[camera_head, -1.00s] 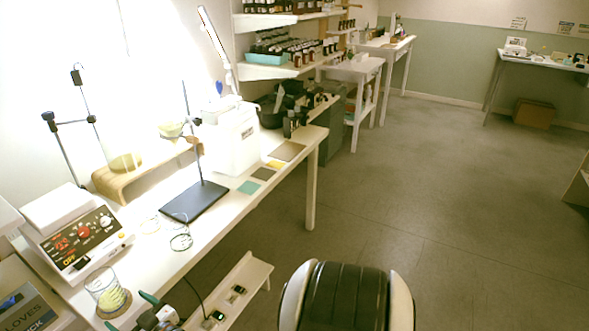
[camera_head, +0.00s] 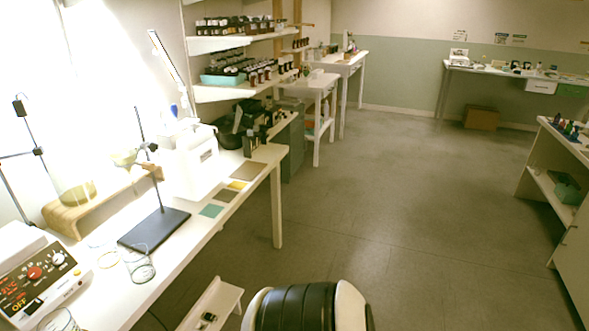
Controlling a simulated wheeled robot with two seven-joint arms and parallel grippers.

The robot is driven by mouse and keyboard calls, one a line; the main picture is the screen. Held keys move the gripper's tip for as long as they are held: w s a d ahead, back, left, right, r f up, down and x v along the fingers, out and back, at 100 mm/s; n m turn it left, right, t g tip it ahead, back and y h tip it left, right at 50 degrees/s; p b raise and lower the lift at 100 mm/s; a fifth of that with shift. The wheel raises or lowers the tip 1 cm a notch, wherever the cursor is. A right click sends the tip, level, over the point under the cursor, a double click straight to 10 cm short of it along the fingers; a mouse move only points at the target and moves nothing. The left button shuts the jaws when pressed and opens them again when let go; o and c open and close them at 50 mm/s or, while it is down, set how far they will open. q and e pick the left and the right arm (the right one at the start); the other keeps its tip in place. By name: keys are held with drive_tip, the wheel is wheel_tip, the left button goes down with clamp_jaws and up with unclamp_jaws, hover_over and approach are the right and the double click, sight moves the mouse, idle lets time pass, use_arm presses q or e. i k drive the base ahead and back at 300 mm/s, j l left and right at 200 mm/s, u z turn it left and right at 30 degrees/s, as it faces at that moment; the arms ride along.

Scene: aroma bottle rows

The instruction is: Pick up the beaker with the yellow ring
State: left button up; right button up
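A clear glass beaker (camera_head: 60,320) stands at the bottom left on the white bench, in front of the hotplate, and is cut by the picture's lower edge. Only its upper part shows, so I cannot tell here whether it has a yellow ring. Another clear glass beaker (camera_head: 141,268) stands on the bench before the black stand base. A thin pale ring shape (camera_head: 108,258) lies just left of it, too faint to identify. Neither of my grippers is in view.
A hotplate (camera_head: 38,275) with red digits sits at the left. A black stand (camera_head: 155,230), a wooden riser (camera_head: 100,203) and a white container (camera_head: 190,160) stand behind. Bottle shelves (camera_head: 235,90) line the wall.

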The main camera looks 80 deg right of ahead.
sight(105, 251)
drive_tip(key=z, duration=1.35)
